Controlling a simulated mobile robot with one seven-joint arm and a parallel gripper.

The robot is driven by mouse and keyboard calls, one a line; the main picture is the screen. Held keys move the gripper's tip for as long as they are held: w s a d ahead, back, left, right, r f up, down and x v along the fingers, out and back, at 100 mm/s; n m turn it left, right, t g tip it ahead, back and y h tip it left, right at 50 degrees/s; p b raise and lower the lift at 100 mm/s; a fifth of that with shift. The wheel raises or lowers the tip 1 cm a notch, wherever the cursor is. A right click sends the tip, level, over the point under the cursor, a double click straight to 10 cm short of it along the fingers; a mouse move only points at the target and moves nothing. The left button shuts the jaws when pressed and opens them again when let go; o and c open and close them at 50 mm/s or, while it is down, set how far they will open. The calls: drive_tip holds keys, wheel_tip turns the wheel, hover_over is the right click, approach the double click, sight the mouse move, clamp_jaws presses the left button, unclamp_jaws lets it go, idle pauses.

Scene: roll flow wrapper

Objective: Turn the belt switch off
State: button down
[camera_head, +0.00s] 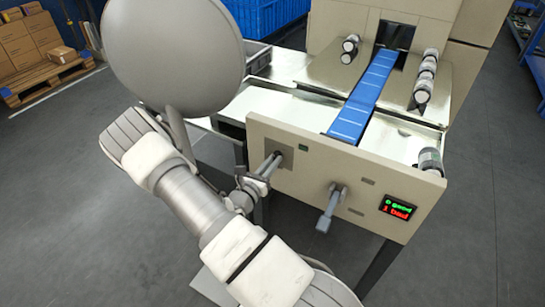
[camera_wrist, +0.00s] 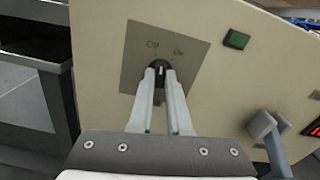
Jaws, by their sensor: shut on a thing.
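The belt switch (camera_wrist: 160,67) is a small black rotary knob on a grey square plate on the machine's beige front panel. Two short labels stand above it, one upper left and one upper right, too blurred to read surely. The knob's pale mark points roughly up in the wrist view. My gripper (camera_wrist: 161,74) is shut on the knob, with one finger on each side of it. In the head view my gripper (camera_head: 271,163) reaches the grey plate (camera_head: 285,152) at the panel's left, and its fingers largely hide the knob.
A grey lever (camera_head: 331,205) sticks out of the panel right of the switch. A small green square (camera_head: 303,147) is between them, higher up. A display (camera_head: 398,207) reads "0 good, 1 bad". A blue belt (camera_head: 365,95) runs behind the panel, with several rolls beside it.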

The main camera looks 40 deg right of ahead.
drive_tip(key=shift+n+p, duration=1.1)
drive_tip(key=shift+n, duration=0.9)
drive_tip(key=c, duration=0.9)
unclamp_jaws()
drive_tip(key=shift+o, duration=0.2)
drive_tip(key=shift+s+a, duration=0.1)
drive_tip(key=shift+a, duration=0.05)
drive_tip(key=p+v, duration=0.1)
drive_tip(key=v, duration=1.6)
drive_tip(key=shift+s+a, duration=0.1)
